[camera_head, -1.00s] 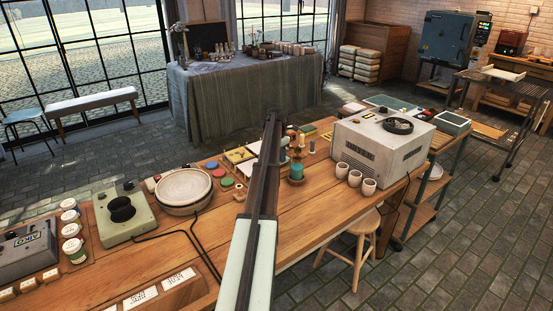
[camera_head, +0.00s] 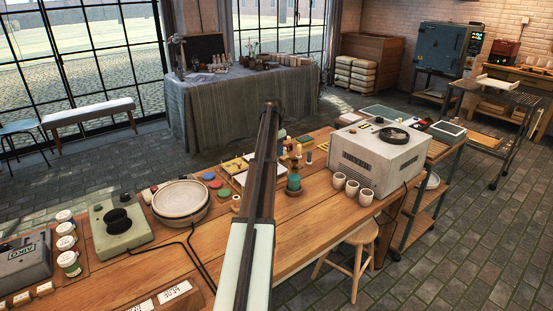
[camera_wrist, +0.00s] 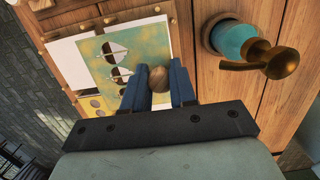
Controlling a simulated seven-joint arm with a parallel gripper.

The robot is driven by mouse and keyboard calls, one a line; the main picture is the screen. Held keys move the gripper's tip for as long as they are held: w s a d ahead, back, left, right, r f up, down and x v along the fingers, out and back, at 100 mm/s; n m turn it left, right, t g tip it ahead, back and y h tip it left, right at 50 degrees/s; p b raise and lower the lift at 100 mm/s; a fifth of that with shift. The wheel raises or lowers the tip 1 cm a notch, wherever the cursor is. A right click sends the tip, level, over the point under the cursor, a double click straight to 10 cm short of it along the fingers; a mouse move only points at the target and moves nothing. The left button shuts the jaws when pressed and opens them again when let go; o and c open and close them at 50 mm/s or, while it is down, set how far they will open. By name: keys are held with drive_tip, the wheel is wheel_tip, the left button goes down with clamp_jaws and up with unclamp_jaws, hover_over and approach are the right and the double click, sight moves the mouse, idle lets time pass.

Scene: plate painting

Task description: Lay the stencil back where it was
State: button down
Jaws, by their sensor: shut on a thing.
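In the wrist view my gripper (camera_wrist: 159,88) has its two blue fingers closed on a round wooden knob (camera_wrist: 158,78). The stencil (camera_wrist: 128,52), a yellow and teal sheet with dark-and-white cut-out shapes, lies under the fingers and extends up and left of them. The knob appears to belong to it, but the join is hidden. I cannot tell whether the stencil touches what is below. A white sheet (camera_wrist: 70,62) shows beside it on the left. In the head view my arm hides the gripper and most of this spot.
A teal jar with a brass piece (camera_wrist: 238,42) stands close right of the gripper. In the head view, a round banding wheel (camera_head: 180,195) and a grey machine (camera_head: 383,158) flank the area on the workbench (camera_head: 130,275).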

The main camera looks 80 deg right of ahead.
drive_tip(key=shift+w+d+r, duration=0.15)
drive_tip(key=shift+d+r, duration=0.05)
drive_tip(key=shift+r, duration=0.2)
drive_tip(key=w+d, duration=0.9)
drive_tip(key=f, duration=0.5)
drive_tip(key=shift+s+a+f, duration=0.1)
drive_tip(key=shift+a, duration=0.1)
drive_tip(key=shift+f, duration=2.05)
drive_tip(key=shift+f, duration=0.1)
drive_tip(key=c, duration=0.9)
unclamp_jaws()
wheel_tip(320, 180, up, 12)
drive_tip(key=w+a, duration=0.1)
